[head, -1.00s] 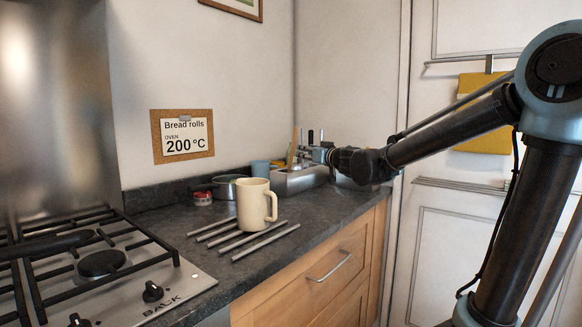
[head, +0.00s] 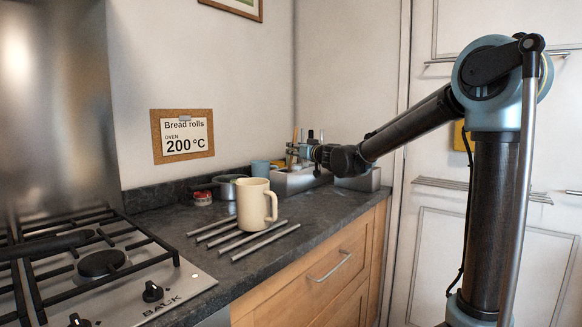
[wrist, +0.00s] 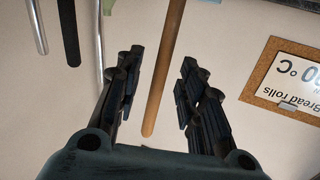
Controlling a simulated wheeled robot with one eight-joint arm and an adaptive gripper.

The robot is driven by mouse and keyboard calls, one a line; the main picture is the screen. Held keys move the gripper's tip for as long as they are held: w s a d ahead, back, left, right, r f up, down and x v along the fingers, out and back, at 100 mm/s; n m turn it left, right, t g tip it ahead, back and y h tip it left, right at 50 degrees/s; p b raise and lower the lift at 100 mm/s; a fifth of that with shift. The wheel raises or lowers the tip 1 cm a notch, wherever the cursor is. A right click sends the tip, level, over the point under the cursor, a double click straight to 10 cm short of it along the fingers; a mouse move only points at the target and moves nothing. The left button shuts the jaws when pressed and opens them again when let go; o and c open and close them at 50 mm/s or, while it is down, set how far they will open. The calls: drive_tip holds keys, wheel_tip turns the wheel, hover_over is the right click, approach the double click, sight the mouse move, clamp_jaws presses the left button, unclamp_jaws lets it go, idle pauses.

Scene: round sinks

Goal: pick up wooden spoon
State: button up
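The wooden spoon shows in the wrist view as a long brown handle (wrist: 165,70) running between my two fingers, with gaps to both. Its far end runs out of the top of that view, so I cannot see the bowl. In the head view a thin wooden handle (head: 295,134) stands up at the metal holder (head: 292,184) at the far end of the counter. My gripper (head: 291,151) is above that holder, beside the handle. In the wrist view my gripper (wrist: 160,72) is open, with dark fingers on either side of the handle and nothing clamped.
Dark and metal utensil handles (wrist: 68,30) are left of my fingers in the wrist view. A cream mug (head: 253,206), metal rods (head: 265,243), a pot (head: 228,187) and a blue cup (head: 260,168) stand on the counter. A wall sign (head: 183,136) hangs behind.

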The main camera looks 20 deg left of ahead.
drive_tip(key=shift+x, duration=1.25)
clamp_jaws()
wheel_tip(320, 180, up, 10)
drive_tip(key=shift+r, duration=0.1)
idle(0.6)
